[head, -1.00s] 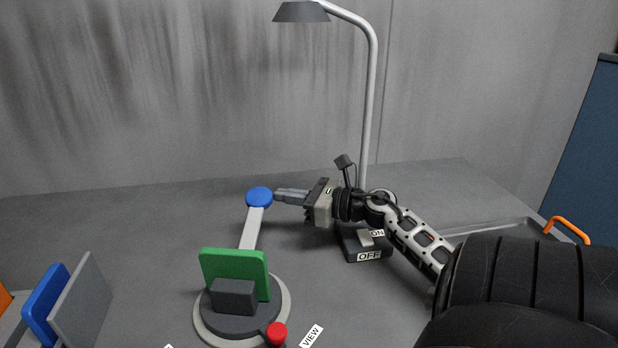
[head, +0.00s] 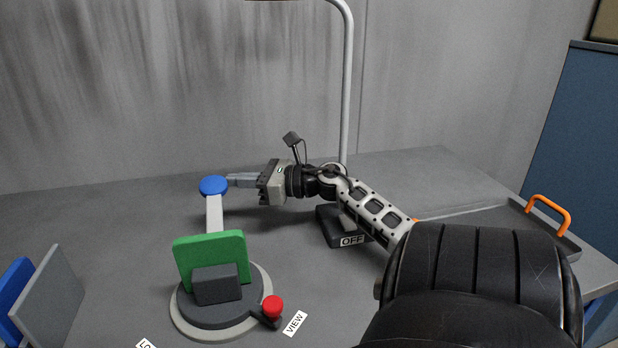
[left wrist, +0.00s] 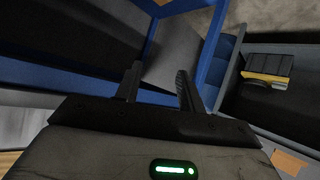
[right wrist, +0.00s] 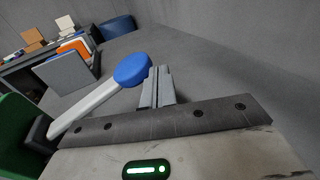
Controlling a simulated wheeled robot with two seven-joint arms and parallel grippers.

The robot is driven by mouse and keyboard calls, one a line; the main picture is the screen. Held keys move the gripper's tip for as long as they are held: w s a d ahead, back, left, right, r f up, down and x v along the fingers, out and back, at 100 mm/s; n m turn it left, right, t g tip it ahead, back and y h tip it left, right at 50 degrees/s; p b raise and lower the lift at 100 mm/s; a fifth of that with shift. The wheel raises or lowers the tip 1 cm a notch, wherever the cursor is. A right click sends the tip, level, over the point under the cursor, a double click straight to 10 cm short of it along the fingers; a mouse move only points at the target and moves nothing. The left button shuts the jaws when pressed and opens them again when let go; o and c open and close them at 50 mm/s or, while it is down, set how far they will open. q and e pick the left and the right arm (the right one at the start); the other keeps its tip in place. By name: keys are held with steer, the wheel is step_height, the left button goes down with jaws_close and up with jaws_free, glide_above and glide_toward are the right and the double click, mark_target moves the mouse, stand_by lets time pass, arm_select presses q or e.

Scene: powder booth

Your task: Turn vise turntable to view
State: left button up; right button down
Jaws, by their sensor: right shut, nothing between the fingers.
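The turntable (head: 183,322) is a grey disc with a dark vise block (head: 216,287) that stands in front of a green plate (head: 210,252). A pale bar (head: 214,214) runs from it to a blue knob (head: 213,186) at the back. A red knob (head: 272,306) sits at its front right, close to the VIEW label (head: 294,323). My right gripper (head: 230,180) is shut and empty, its fingertips at the right side of the blue knob; in the right wrist view they seem to touch the knob (right wrist: 133,68). My left gripper (left wrist: 158,85) is open and empty, away from the turntable.
A lamp post (head: 347,90) rises from a base (head: 345,240) marked OFF behind my right forearm. Grey and blue panels (head: 48,300) stand at the left. A tray with an orange handle (head: 550,215) is at the right. The back left of the table is clear.

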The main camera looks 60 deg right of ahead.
stand_by(0.4)
steer(key=s+a+r+p, duration=0.2)
steer(key=s+a+r, duration=0.7)
steer(key=r, duration=0.4)
steer(key=shift+s+a, duration=0.35)
steer(key=shift+a, duration=0.25)
